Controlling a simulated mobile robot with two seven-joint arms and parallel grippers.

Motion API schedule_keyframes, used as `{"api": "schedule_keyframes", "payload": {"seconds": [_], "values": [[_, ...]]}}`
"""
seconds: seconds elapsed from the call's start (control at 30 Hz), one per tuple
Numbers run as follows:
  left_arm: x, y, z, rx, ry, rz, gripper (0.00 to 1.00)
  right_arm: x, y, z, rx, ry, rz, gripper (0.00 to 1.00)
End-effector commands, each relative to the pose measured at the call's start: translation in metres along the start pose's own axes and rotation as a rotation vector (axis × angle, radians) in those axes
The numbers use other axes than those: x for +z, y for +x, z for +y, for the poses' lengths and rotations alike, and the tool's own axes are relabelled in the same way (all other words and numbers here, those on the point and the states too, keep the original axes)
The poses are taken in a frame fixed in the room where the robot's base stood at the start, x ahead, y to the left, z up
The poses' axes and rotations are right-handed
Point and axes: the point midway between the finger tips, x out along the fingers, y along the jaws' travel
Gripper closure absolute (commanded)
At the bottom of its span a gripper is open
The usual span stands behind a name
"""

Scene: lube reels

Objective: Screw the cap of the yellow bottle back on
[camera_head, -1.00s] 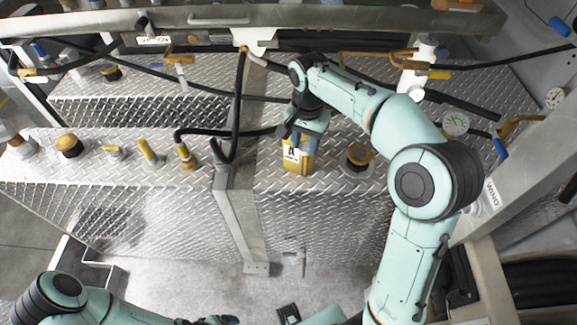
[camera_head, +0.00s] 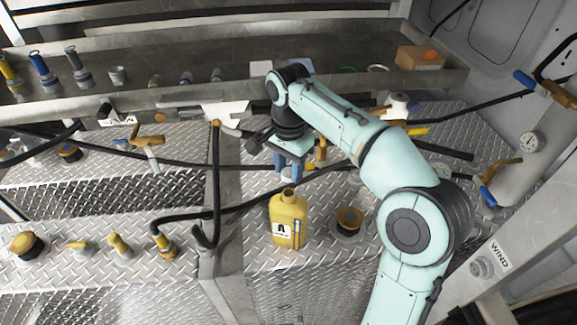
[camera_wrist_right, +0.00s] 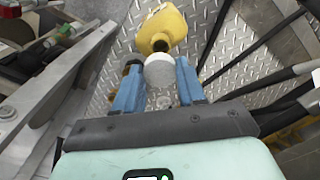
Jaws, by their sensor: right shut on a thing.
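The yellow bottle (camera_head: 287,222) stands upright on the diamond-plate deck, with a label marked A on its front. Its neck is bare and open at the top in the head view. My right gripper (camera_head: 290,167) is above and slightly behind the neck, apart from the bottle. In the right wrist view its blue fingers (camera_wrist_right: 158,67) are shut on a pale round cap (camera_wrist_right: 160,73). The yellow bottle (camera_wrist_right: 165,26) shows just beyond the cap there. The cap is hard to make out in the head view. My left gripper is out of view.
A metal shelf (camera_head: 180,97) with fittings crosses the back. The deck in front of the bottle is clear.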

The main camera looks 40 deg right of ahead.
Motion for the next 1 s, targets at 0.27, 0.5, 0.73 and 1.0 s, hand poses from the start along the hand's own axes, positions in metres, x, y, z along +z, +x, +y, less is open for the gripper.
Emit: {"api": "schedule_keyframes", "payload": {"seconds": [0.27, 0.5, 0.73, 1.0], "values": [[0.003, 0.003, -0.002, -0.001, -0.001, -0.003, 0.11, 0.001, 0.007, 0.001, 0.002, 0.0, -0.001, 0.93], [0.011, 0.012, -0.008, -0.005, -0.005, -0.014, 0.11, 0.001, 0.022, 0.001, 0.002, 0.0, -0.001, 0.93], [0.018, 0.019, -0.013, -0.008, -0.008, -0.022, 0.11, 0.001, 0.036, 0.001, 0.002, 0.0, -0.001, 0.93], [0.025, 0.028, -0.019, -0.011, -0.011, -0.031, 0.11, 0.001, 0.052, 0.001, 0.002, 0.0, -0.001, 0.93]]}}
